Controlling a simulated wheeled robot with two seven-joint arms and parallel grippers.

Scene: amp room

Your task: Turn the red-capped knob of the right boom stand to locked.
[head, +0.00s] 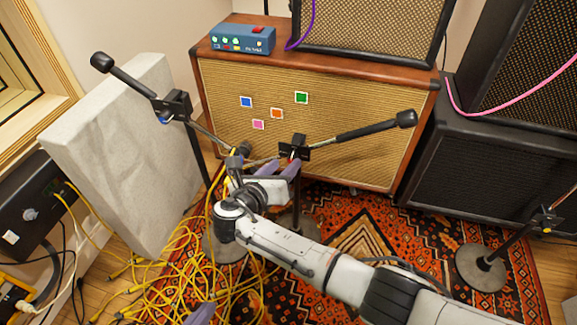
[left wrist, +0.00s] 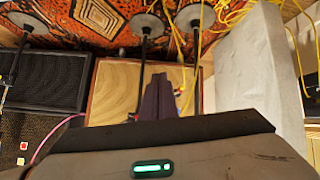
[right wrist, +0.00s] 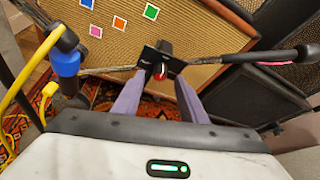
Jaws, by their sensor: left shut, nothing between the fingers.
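The red-capped knob (head: 292,157) is on the dark clutch block of the middle boom stand, whose boom (head: 370,129) rises to the right in the head view. In the right wrist view the red cap (right wrist: 160,72) lies ahead, between the fingertips. My right gripper (head: 279,169) is open, its purple fingers (right wrist: 158,82) either side of the knob with gaps visible; contact cannot be told. The knob's turn position is unclear. My left gripper (head: 204,312) is low at the bottom edge, away from the stands; its fingers are together and empty in the left wrist view (left wrist: 158,78).
A blue-capped boom stand (head: 172,106) stands to the left, another stand (head: 482,267) to the right. Yellow cables (head: 180,270) litter the rug. The amp cabinet (head: 350,100) stands behind.

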